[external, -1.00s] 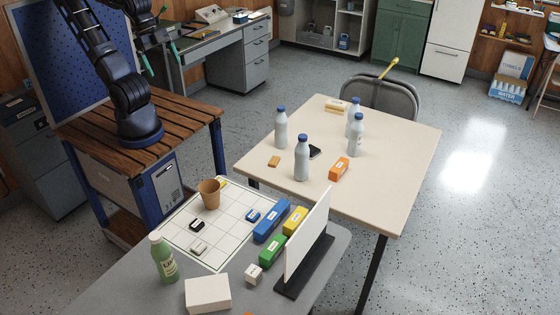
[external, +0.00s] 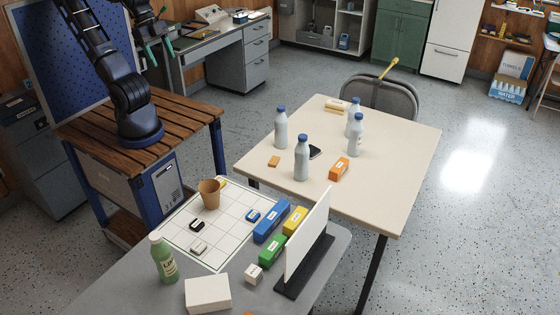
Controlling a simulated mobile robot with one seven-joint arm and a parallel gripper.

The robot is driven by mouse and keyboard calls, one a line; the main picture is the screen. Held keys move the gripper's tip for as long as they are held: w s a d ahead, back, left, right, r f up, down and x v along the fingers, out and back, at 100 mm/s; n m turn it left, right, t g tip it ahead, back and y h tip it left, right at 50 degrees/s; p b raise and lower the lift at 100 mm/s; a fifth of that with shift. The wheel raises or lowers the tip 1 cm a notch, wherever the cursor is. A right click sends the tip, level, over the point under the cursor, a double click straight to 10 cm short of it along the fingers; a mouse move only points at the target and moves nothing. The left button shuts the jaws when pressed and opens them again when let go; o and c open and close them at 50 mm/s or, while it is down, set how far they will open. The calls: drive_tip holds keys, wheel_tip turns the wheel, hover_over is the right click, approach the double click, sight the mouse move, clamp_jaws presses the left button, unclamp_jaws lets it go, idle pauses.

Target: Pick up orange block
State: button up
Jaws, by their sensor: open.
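The orange block (external: 339,169) with a pale label lies on the cream table (external: 390,205), right of the front grey bottle. A smaller orange-brown piece (external: 274,161) lies on the same table, farther left. My gripper (external: 160,49), with teal fingers, is at the top left, high above the wooden bench and far from the orange block. Its fingers are apart with nothing seen between them. The upper part of my arm is cut off by the top edge.
Several grey bottles with blue caps (external: 302,158) and a dark phone (external: 315,152) stand or lie near the orange block. The grey table in front holds a paper cup (external: 209,193), coloured blocks, a green bottle (external: 163,258) and an upright white panel (external: 307,238). The cream table's right side is clear.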

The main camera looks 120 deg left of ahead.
drive_tip(key=w+a+r+m+g+y, duration=0.1)
drive_tip(key=w+a+r+m+y, duration=0.2)
drive_tip(key=w, duration=0.5)
drive_tip(key=w+a+r+m+g, duration=0.1)
drive_tip(key=w+a+r+m, duration=0.1)
drive_tip(key=w+a, duration=0.45)
drive_tip(key=w+a+r+m+g+y, duration=0.1)
drive_tip(key=w+a+r+m+y, duration=0.15)
drive_tip(key=w, duration=0.65)
drive_tip(key=w+a+f+m+y, duration=0.2)
drive_tip(key=w+a+m+y, duration=0.15)
drive_tip(key=w, duration=0.65)
drive_tip(key=w+a+f+m+g+y, duration=0.1)
drive_tip(key=w+a+f+m+y, duration=0.2)
drive_tip(key=w, duration=0.7)
drive_tip(key=w+a+m+y, duration=0.1)
drive_tip(key=w+a+m, duration=0.3)
drive_tip(key=w, duration=0.6)
approach(338, 167)
drive_tip(key=shift+s+f, duration=0.15)
drive_tip(key=shift+f, duration=0.05)
drive_tip(key=shift+f+y, duration=0.15)
drive_tip(key=shift+y, duration=0.15)
drive_tip(key=x, duration=1)
drive_tip(key=shift+a, duration=0.3)
drive_tip(key=c, duration=1.1)
